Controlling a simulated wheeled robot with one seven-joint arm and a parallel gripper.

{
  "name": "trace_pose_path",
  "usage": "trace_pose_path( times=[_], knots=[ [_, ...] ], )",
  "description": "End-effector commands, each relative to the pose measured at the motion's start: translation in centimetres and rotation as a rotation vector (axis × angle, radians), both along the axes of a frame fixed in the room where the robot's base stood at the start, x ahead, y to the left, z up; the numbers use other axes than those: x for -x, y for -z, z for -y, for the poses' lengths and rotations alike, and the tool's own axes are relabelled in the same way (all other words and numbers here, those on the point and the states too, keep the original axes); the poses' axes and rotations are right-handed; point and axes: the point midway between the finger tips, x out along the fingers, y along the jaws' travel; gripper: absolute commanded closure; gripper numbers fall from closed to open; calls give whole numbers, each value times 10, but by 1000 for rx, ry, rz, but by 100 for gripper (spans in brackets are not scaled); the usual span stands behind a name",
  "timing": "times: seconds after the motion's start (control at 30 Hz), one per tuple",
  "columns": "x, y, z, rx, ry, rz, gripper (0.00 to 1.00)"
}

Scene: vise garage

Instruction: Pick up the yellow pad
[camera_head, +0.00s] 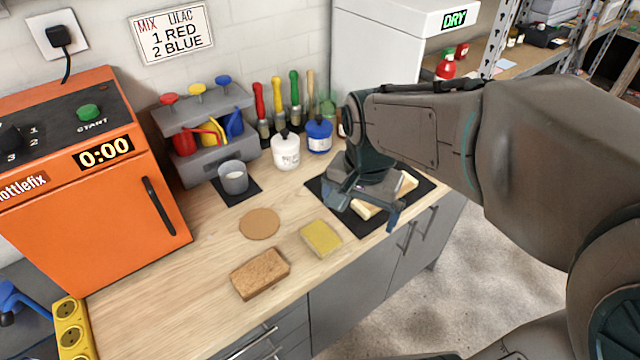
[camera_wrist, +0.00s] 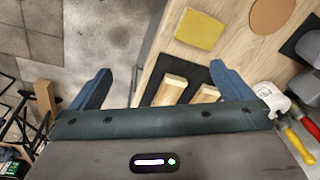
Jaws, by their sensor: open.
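The yellow pad (camera_head: 321,238) lies flat on the wooden worktop near its front edge, between a brown block and a black mat. It also shows in the wrist view (camera_wrist: 199,31), beyond the fingertips. My gripper (camera_head: 362,208) is over the black mat, to the right of the pad and apart from it. In the wrist view my gripper (camera_wrist: 165,78) has its two blue fingers spread wide, with nothing held between them.
Pale wooden pieces (camera_head: 372,207) lie on the black mat (camera_head: 349,221) below my gripper. A brown block (camera_head: 260,274) and a round cork disc (camera_head: 259,224) lie left of the pad. Behind stand a grey cup (camera_head: 233,178), a white jar (camera_head: 285,152) and a blue jar (camera_head: 319,136).

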Motion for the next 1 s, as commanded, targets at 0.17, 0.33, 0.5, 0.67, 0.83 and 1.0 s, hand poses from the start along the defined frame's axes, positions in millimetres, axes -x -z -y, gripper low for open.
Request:
trace_pose_path(
  times=[0.17,0.33,0.5,0.67,0.83,1.0],
  knots=[
    [-30,0,-36,-22,242,-68,0],
    [-44,4,-57,-31,391,-102,0],
    [-48,15,-64,-31,442,-116,0],
    [-48,46,-64,-30,443,-118,0],
    [-48,77,-64,-30,443,-117,0],
    [-49,92,-64,-32,442,-114,0]
  ],
)
